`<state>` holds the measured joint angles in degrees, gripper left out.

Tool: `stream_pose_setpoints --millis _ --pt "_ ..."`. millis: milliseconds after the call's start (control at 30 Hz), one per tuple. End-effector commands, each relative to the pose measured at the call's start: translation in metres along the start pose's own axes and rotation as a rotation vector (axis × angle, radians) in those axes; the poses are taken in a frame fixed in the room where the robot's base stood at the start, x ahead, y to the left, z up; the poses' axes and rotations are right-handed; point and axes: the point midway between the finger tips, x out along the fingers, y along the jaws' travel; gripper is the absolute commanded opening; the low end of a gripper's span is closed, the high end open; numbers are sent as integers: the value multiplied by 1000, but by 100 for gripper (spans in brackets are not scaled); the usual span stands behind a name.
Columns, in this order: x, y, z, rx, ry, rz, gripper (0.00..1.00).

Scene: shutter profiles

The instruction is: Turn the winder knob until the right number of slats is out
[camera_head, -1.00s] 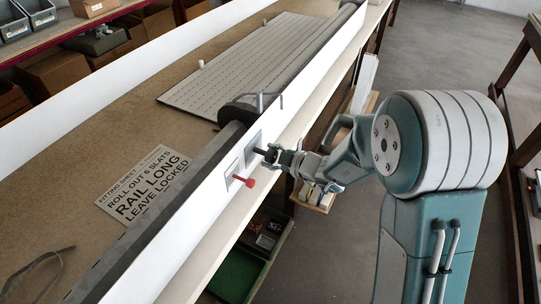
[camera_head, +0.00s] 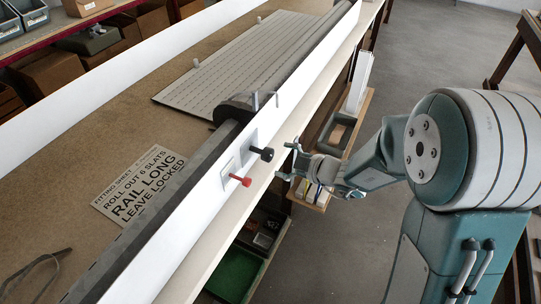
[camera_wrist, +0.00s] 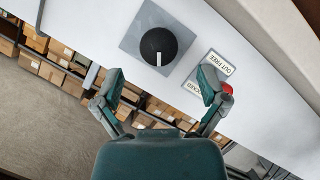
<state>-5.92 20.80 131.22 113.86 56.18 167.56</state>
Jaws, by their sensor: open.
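The black winder knob (camera_head: 266,154) stands on a grey plate on the white rail's outer face. In the wrist view the knob (camera_wrist: 158,48) shows a white mark pointing down. A red lever (camera_head: 240,180) sits left of it; in the wrist view the right finger partly covers its label, which reads "OUT FREE" and "LOCKED". My gripper (camera_head: 290,158) is open and empty, apart from the knob on its right; the wrist view shows the fingers (camera_wrist: 161,80) spread below the knob. The grey slatted sheet (camera_head: 225,75) lies flat on the bench beside the dark roller (camera_head: 235,107); I cannot count its slats.
A fitting sheet (camera_head: 138,187) reads "ROLL OUT 6 SLATS, RAIL LONG, LEAVE LOCKED". The long white rail (camera_head: 185,235) runs along the bench edge. Shelves with a green tray (camera_head: 234,272) are below. The floor (camera_head: 420,60) behind my arm is open.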

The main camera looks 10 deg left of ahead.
Motion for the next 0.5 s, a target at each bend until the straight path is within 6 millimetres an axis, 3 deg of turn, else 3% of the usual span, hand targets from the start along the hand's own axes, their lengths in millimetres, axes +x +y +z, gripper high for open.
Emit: stream_pose_setpoints --millis 200,500 --pt "-42 1 1 1 -3 2 92" --pt "-60 -1 1 1 -3 -3 92"
